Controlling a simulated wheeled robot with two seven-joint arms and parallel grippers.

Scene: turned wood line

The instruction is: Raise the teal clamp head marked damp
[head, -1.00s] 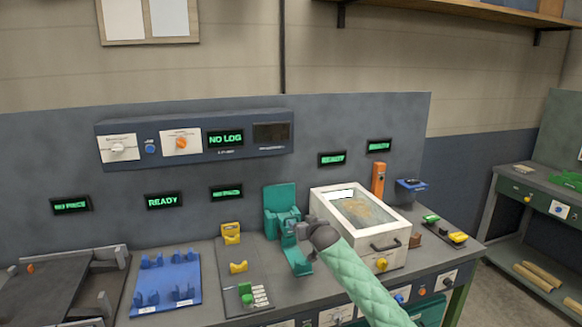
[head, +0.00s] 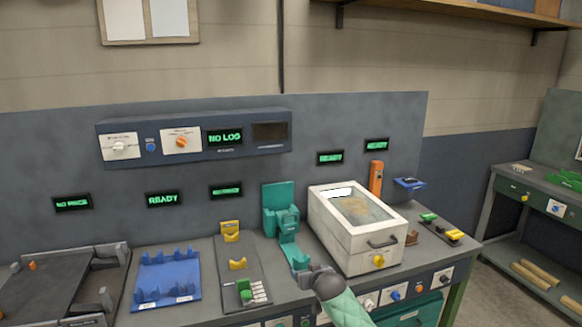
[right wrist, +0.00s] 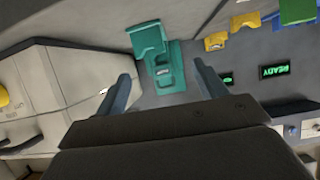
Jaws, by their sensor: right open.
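The teal clamp (head: 280,208) stands at the back of the bench, with a tall back plate, a head part in front and a base reaching forward. In the right wrist view the teal clamp (right wrist: 150,40) shows beyond my fingers, with a small label too small to read. My right gripper (head: 301,271) is at the front end of the teal base in the head view; I cannot tell whether they touch. In the right wrist view my right gripper (right wrist: 162,74) has its two fingers apart with nothing held. My left gripper is not in view.
A white box with a window (head: 340,238) stands close on the right of the clamp. A grey plate with yellow cradles (head: 238,265) and a blue rack (head: 167,280) lie to the left. A control panel (head: 195,138) and small green displays are on the back wall.

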